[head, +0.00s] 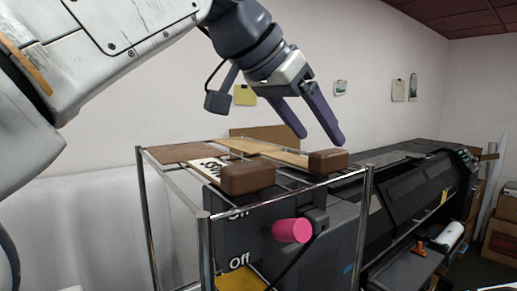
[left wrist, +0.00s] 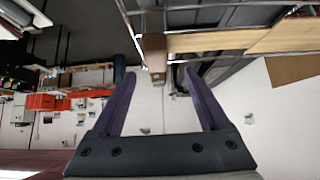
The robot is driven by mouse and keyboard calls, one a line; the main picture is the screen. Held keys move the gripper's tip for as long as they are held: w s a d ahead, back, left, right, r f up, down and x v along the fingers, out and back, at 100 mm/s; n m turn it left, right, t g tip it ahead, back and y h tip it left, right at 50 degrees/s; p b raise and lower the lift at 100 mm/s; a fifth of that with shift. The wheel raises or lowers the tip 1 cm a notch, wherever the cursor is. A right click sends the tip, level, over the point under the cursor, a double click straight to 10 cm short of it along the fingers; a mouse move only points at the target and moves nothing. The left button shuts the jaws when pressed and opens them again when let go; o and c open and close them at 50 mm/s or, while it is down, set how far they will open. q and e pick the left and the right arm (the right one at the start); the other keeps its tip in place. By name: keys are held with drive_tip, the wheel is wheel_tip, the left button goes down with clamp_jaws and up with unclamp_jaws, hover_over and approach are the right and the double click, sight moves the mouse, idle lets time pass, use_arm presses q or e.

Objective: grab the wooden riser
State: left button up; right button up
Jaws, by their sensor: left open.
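Two brown wooden blocks with rounded edges sit on top of a metal-framed rack (head: 205,222). One block (head: 248,178) is at the front left and the other block (head: 329,161) is at the right corner. I cannot tell for certain which is the riser. My left gripper (head: 320,138) is open and empty, its purple fingers pointing down just above the right block. In the left wrist view, a brown block (left wrist: 153,52) shows just beyond and between the open fingertips (left wrist: 161,76). My right gripper is not in view.
Wooden boards (head: 262,151) and a lettered card (head: 207,167) lie on the rack. A switch with a pink cylinder (head: 291,231) sticks out of the rack's front. A large dark printer (head: 420,190) stands to the right. The air around the gripper is clear.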

sight(329, 151)
use_arm(q)
drive_tip(key=shift+s+p+x, duration=0.2)
drive_tip(key=shift+p+x, duration=0.55)
drive_tip(key=shift+x, duration=1.95)
drive_tip(key=shift+d+f, duration=0.1)
clamp_jaws()
